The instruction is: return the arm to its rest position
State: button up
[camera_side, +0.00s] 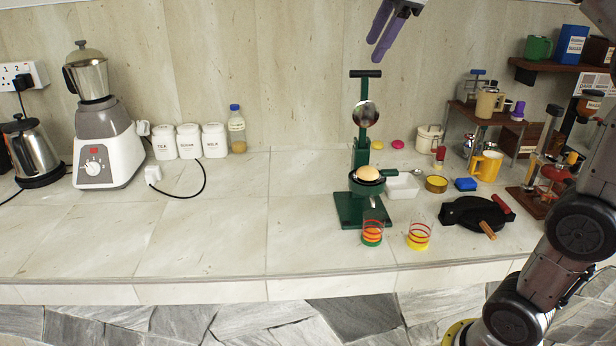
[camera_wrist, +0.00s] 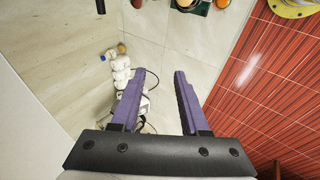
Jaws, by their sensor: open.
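My gripper (camera_side: 385,30) shows at the top of the side view, high above the counter, with purple fingers pointing down and to the left. In the wrist view my gripper (camera_wrist: 160,75) has its two purple fingers spread apart with nothing between them. The stone counter (camera_side: 220,235) lies well below. A green press (camera_side: 361,125) with a black handle stands on the counter below my gripper and a little to its left. A round orange-tan item (camera_side: 367,173) sits in its cup. The upper part of my arm is cut off by the picture edge.
Two striped glasses (camera_side: 372,232) (camera_side: 418,236) stand near the front edge by the press. A white tray (camera_side: 402,187), black pan (camera_side: 477,213) and yellow mug (camera_side: 487,166) lie to the right. A blender (camera_side: 98,140), kettle (camera_side: 32,150) and white canisters (camera_side: 189,141) stand left. The front left counter is clear.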

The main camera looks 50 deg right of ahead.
jog(key=s+a+f+m+y, duration=0.1)
jog(key=s+a+f+m, duration=0.2)
jog(key=s+f, duration=0.3)
jog(key=s+a+f+m, duration=0.3)
jog(key=s+f, duration=0.3)
jog(key=f, duration=0.5)
jog(key=s+a+f+m+y, duration=0.1)
jog(key=s+a+f+m, duration=0.2)
jog(key=s+f, duration=0.3)
notch_tip(320, 180, down, 3)
jog(key=shift+f+m+g+y, duration=0.15)
jog(key=shift+m+g+y, duration=0.15)
jog(key=shift+m, duration=0.1)
